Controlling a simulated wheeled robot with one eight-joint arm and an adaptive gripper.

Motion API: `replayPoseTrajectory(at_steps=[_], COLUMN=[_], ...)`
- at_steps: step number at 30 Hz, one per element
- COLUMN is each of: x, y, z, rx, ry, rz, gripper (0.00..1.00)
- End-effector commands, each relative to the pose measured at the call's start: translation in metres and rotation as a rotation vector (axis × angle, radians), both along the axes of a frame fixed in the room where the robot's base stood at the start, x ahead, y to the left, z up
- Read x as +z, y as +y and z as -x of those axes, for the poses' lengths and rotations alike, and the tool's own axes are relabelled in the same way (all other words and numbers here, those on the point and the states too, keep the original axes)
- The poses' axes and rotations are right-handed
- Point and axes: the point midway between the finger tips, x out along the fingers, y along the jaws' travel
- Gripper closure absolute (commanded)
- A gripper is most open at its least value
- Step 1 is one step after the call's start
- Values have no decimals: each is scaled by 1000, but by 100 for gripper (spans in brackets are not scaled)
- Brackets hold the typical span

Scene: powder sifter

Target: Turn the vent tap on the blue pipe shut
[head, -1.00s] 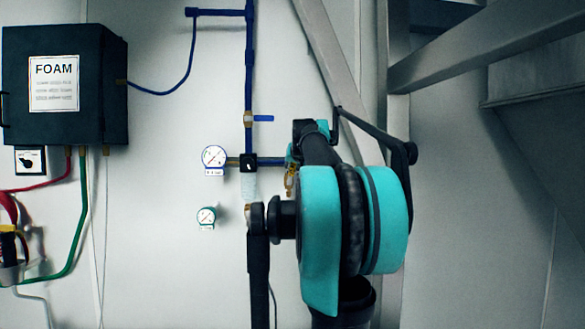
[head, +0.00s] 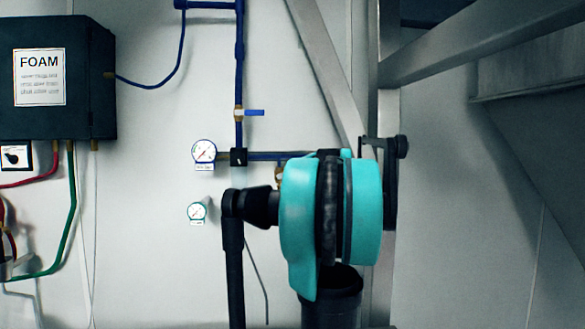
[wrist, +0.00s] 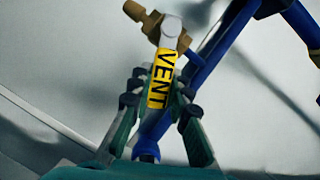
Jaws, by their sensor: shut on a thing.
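The vent tap has a yellow lever marked VENT (wrist: 161,80), a pale hub and a brass body (wrist: 145,18) in the wrist view. My gripper (wrist: 160,92) is shut on the lever, with one finger on each side of it. The lever runs from the hub down towards my palm. The blue pipe (wrist: 212,58) passes behind it and to its right. In the head view the blue pipe (head: 240,65) comes down the wall and branches right. A bit of brass (head: 279,174) shows below the branch; my arm hides the lever and my gripper there.
Another tap with a blue lever (head: 254,113) sits higher on the upright pipe. Two gauges, an upper (head: 204,152) and a lower (head: 196,211), are left of my arm. The FOAM box (head: 90,80) is at far left. A slanted metal beam (head: 325,65) stands behind my arm.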

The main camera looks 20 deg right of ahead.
Motion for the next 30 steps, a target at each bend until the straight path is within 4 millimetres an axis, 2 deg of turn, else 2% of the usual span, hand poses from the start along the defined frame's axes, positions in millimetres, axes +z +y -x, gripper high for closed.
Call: replayPoseTrajectory(at_steps=[6, 15, 30], x=[-12, -22, -27], y=[-4, -6, -5], z=[1, 2, 2], rx=[0, -1, 0], ry=[-50, -100, -122], rz=[-176, -349, -430], gripper=[100, 100, 100])
